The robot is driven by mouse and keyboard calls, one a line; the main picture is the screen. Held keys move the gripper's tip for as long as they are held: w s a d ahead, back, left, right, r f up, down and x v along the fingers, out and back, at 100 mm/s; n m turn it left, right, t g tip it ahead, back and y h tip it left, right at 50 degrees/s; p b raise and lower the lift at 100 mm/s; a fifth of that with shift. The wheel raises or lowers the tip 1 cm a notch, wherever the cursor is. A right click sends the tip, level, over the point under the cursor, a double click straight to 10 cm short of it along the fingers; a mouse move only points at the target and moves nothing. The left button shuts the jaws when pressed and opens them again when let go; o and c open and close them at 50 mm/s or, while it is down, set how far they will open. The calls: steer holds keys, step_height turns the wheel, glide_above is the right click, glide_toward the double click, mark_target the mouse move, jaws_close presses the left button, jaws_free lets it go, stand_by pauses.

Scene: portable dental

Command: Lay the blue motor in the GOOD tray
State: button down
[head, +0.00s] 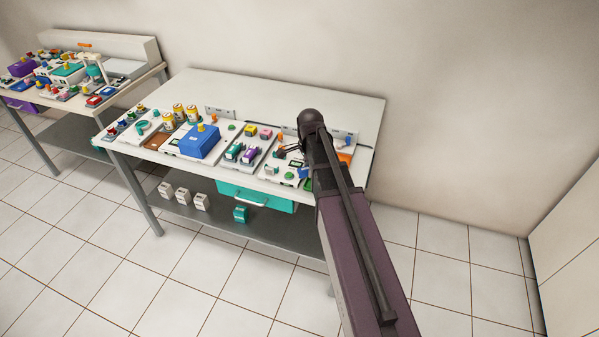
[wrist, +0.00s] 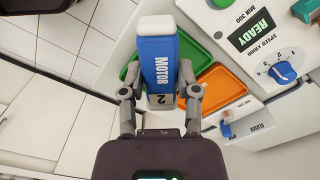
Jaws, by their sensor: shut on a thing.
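The blue motor (wrist: 160,62), with a white end and the marking "MOTOR 2", is between the two grey fingers of my gripper (wrist: 161,97) in the wrist view. My gripper is shut on it. A green tray (wrist: 196,55) shows behind the motor, which covers its middle, and an orange tray (wrist: 221,88) lies to the right. No GOOD label is readable. In the head view, the orange tray (head: 345,158) and a green patch (head: 287,185) show on the bench near my arm. I cannot tell whether the motor touches the green tray.
A white machine with a READY display (wrist: 250,32) and a blue dial (wrist: 284,71) stands beside the trays. In the head view, a blue box (head: 199,141) and several small devices crowd the bench. A teal drawer (head: 255,197) hangs below its front edge.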

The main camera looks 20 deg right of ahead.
steer(key=d+m, duration=0.2)
steer(key=m, duration=0.1)
steer(key=d+m, duration=0.2)
steer(key=shift+w, duration=0.35)
steer(key=shift+d+f+m, duration=0.1)
steer(key=shift+d+m, duration=1.1)
steer(key=shift+m, duration=0.4)
steer(key=shift+f, duration=0.15)
steer(key=shift+f+b, duration=3.4)
steer(key=shift+b, duration=0.2)
steer(key=shift+f, duration=0.1)
steer(key=shift+c, duration=1.3)
jaws_free()
steer(key=shift+w+r, duration=0.1)
steer(key=shift+r, duration=0.1)
